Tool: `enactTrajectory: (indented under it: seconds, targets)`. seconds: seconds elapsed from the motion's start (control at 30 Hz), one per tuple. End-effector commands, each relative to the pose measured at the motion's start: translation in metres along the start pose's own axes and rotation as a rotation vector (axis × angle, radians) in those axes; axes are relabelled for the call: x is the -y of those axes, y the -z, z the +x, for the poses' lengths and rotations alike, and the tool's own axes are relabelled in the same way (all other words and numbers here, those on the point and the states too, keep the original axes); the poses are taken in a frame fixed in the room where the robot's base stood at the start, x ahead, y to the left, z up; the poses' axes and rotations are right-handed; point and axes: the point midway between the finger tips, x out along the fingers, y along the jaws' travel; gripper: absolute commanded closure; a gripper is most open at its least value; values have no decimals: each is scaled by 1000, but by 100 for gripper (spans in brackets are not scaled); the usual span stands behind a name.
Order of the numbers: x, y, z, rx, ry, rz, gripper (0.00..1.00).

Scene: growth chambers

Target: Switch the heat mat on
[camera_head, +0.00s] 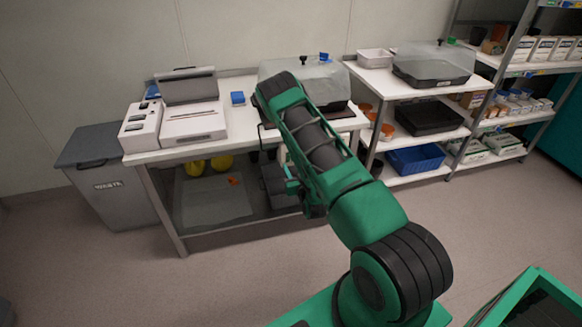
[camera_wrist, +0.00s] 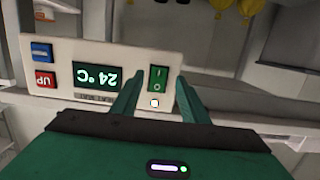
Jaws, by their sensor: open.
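The heat mat's controller (camera_wrist: 84,55) is a pale box, upside down in the wrist view. Its dark display (camera_wrist: 97,77) reads 24 °C. A green rocker switch (camera_wrist: 158,79) is at its right end, with a small pale light (camera_wrist: 155,103) beside it. My gripper (camera_wrist: 159,84) is open, its two green fingers on either side of the switch in the picture. Nothing is between them; contact cannot be told. In the head view, my arm hides the controller and fingertips. A dark mat (camera_head: 343,112) shows under a clear-domed tray (camera_head: 325,80) on the bench.
The controller also has a red button (camera_wrist: 45,79) and a blue button (camera_wrist: 41,52). White devices (camera_head: 190,122) stand on the bench's left end. A grey waste bin (camera_head: 125,195) stands left of the bench, and shelves (camera_head: 405,90) stand right. The floor in front is clear.

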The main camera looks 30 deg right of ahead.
Motion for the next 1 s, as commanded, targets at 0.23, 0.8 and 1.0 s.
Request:
enactTrajectory:
  seconds: [0.23,0.8,1.0]
  targets:
    - [1,-2,-48,6,1,-1,59]
    - [1,-1,-82,3,0,1,59]
    - [1,-1,-82,3,1,1,59]
